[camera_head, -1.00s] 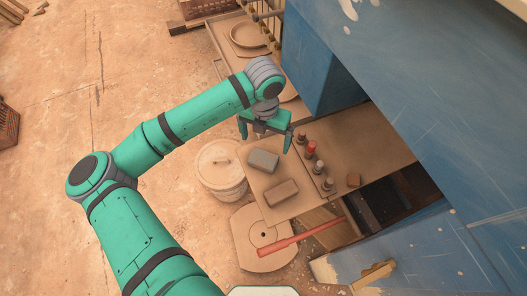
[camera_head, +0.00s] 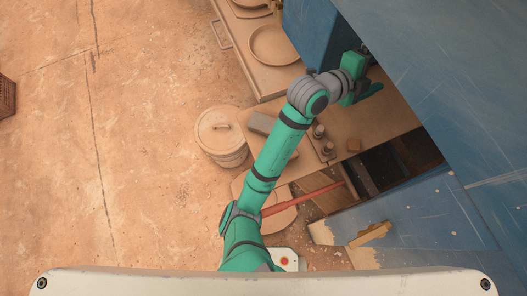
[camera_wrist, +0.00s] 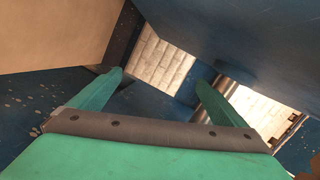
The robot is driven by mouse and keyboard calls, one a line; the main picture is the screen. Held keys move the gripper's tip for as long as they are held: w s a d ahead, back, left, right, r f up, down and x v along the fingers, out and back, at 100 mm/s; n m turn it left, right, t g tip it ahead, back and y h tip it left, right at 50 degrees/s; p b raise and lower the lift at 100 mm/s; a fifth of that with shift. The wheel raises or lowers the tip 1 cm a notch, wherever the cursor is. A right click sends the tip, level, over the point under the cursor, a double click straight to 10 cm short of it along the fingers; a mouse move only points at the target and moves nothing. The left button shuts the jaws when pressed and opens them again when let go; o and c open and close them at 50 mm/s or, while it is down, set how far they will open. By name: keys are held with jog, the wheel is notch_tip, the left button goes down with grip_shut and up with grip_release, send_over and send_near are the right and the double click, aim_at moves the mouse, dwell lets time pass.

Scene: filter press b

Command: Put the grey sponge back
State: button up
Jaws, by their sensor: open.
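The grey block that looks like the sponge (camera_head: 262,122) lies on the tan bench, left of my arm, and my arm partly covers it. My gripper (camera_head: 371,72) is far to its upper right, beside the blue machine housing. In the wrist view my gripper (camera_wrist: 160,80) has its two green fingers apart with nothing between them. Dark blue panels and a pale tiled surface show beyond the fingers. The sponge does not show in the wrist view.
A lidded tub (camera_head: 221,136) stands left of the bench. Small bottles (camera_head: 322,140) and a brown block (camera_head: 353,146) sit on the bench (camera_head: 385,110). A red bar (camera_head: 305,199) lies below. Blue machine walls (camera_head: 435,70) close in on the right.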

jog(key=s+a+f+n+t+y, duration=0.45)
jog(key=s+a+f+n, duration=0.35)
jog(key=n, duration=0.4)
jog(key=s+a+f+n+t+y, duration=0.4)
jog(key=s+a+f+n+y, duration=0.2)
jog(key=a+f+n, duration=0.45)
jog(key=s+a+n+y, duration=0.1)
jog(key=s+a+n, duration=0.1)
jog(key=s+a, duration=0.4)
jog(key=s+a+n+g+y, duration=0.1)
jog(key=s+a, duration=0.5)
jog(key=s, duration=0.8)
jog(key=shift+s+r+n+y, duration=0.3)
jog(key=shift+r+n+y, duration=0.15)
jog(key=shift+y, duration=0.1)
jog(key=shift+a, duration=0.1)
